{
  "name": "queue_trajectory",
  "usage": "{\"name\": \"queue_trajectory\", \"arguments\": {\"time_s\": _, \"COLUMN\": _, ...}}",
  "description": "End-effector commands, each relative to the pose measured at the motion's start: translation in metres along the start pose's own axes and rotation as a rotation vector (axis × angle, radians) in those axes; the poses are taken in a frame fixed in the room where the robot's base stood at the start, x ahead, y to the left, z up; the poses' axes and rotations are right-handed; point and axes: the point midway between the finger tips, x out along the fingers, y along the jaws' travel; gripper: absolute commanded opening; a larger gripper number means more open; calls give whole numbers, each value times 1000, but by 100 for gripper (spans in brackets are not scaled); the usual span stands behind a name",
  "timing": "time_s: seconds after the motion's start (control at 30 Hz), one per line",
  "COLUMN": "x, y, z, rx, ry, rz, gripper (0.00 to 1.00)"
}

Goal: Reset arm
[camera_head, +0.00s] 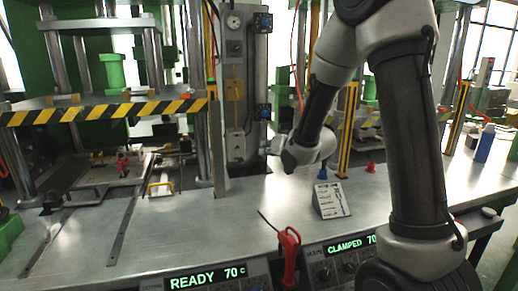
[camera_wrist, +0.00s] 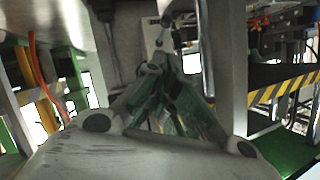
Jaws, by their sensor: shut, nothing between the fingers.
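My arm rises on the right of the head view and bends over the metal table (camera_head: 170,235). Its wrist hangs above the back of the table, near the post between the two presses. In the wrist view my gripper (camera_wrist: 160,70) points away from the camera, its fingers drawn together and empty. In the head view the gripper is mostly hidden by the wrist.
A press with a striped bar (camera_head: 110,111) stands at left. A sign (camera_head: 331,200), blue piece (camera_head: 322,173), red piece (camera_head: 371,168), red-handled tool (camera_head: 289,250) and blue bottle (camera_head: 485,143) are on the table. Front displays read READY (camera_head: 207,278) and CLAMPED (camera_head: 350,243).

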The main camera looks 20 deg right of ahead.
Motion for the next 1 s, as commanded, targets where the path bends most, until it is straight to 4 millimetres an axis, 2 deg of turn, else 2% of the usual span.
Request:
{"name": "queue_trajectory", "arguments": {"time_s": 0.07, "x": -5, "y": 1, "z": 1, "rx": -13, "ry": -2, "rz": 1, "gripper": 0}}
{"name": "queue_trajectory", "arguments": {"time_s": 0.17, "x": -8, "y": 14, "z": 19, "rx": -63, "ry": -75, "rz": 53, "gripper": 0}}
{"name": "queue_trajectory", "arguments": {"time_s": 0.27, "x": -20, "y": 44, "z": 59, "rx": -122, "ry": -246, "rz": 169, "gripper": 0}}
{"name": "queue_trajectory", "arguments": {"time_s": 0.3, "x": -31, "y": 59, "z": 78, "rx": -147, "ry": -337, "rz": 225, "gripper": 0}}
{"name": "queue_trajectory", "arguments": {"time_s": 0.33, "x": -43, "y": 67, "z": 89, "rx": -166, "ry": -403, "rz": 264, "gripper": 0}}
{"name": "queue_trajectory", "arguments": {"time_s": 0.4, "x": -80, "y": 81, "z": 104, "rx": -204, "ry": -548, "rz": 345, "gripper": 0}}
{"name": "queue_trajectory", "arguments": {"time_s": 0.47, "x": -119, "y": 86, "z": 110, "rx": -224, "ry": -661, "rz": 399, "gripper": 0}}
{"name": "queue_trajectory", "arguments": {"time_s": 0.53, "x": -169, "y": 85, "z": 112, "rx": -233, "ry": -782, "rz": 445, "gripper": 0}}
{"name": "queue_trajectory", "arguments": {"time_s": 0.6, "x": -221, "y": 78, "z": 113, "rx": -229, "ry": -885, "rz": 470, "gripper": 0}}
{"name": "queue_trajectory", "arguments": {"time_s": 0.7, "x": -285, "y": 61, "z": 112, "rx": -211, "ry": -976, "rz": 473, "gripper": 0}}
{"name": "queue_trajectory", "arguments": {"time_s": 0.8, "x": -336, "y": 42, "z": 110, "rx": -188, "ry": -1004, "rz": 462, "gripper": 0}}
{"name": "queue_trajectory", "arguments": {"time_s": 0.9, "x": -367, "y": 28, "z": 103, "rx": -168, "ry": -956, "rz": 451, "gripper": 0}}
{"name": "queue_trajectory", "arguments": {"time_s": 1.0, "x": -380, "y": 19, "z": 91, "rx": -170, "ry": -861, "rz": 442, "gripper": 0}}
